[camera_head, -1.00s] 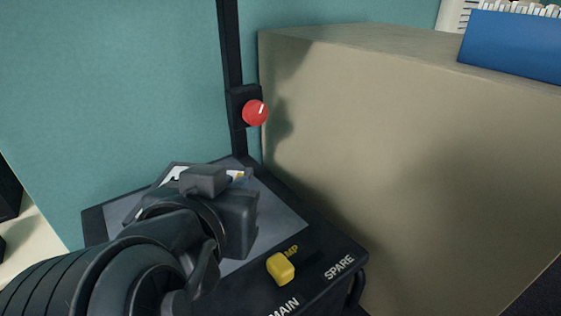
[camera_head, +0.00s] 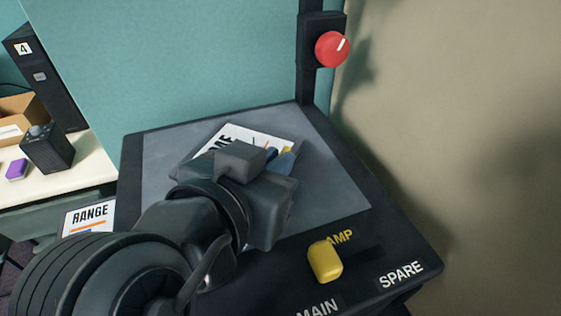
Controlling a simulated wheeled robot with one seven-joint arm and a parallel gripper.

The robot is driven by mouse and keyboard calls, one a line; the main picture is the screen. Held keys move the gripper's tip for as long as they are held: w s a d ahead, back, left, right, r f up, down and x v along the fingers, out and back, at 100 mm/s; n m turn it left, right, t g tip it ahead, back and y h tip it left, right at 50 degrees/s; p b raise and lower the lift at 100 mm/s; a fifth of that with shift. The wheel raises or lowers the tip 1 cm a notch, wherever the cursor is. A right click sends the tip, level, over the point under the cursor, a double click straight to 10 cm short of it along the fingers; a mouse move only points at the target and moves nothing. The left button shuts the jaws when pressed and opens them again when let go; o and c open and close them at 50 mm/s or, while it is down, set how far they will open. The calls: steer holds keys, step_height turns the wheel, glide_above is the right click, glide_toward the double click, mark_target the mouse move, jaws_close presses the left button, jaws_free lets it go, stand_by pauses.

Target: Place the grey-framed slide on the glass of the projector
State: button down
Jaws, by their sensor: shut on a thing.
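The projector is a black box with a grey glass plate (camera_head: 335,185) on top. A slide (camera_head: 240,133) with a white printed face, dark letters ending in "ME" and blue and yellow marks shows beyond my gripper (camera_head: 262,172), over the glass. My gripper is shut on this slide and covers its near part. Most of the slide's frame is hidden, so its colour is hard to tell. I cannot tell whether the slide touches the glass or hangs just above it.
A black post with a red knob (camera_head: 332,49) rises at the glass's back corner. A yellow lamp switch (camera_head: 325,261) is on the front panel. A beige wall (camera_head: 460,130) stands close on the right. A "RANGE" card (camera_head: 88,216) and a table with a black box (camera_head: 47,149) are left.

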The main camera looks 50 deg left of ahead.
steer(key=shift+f+b, duration=0.35)
steer(key=shift+f, duration=0.35)
steer(key=c, duration=1.2)
jaws_free()
steer(key=shift+s+f, duration=0.1)
steer(key=shift+f, duration=0.15)
steer(key=shift+r, duration=0.3)
steer(key=r+v, duration=0.1)
steer(key=v, duration=1.1)
steer(key=shift+r, duration=0.15)
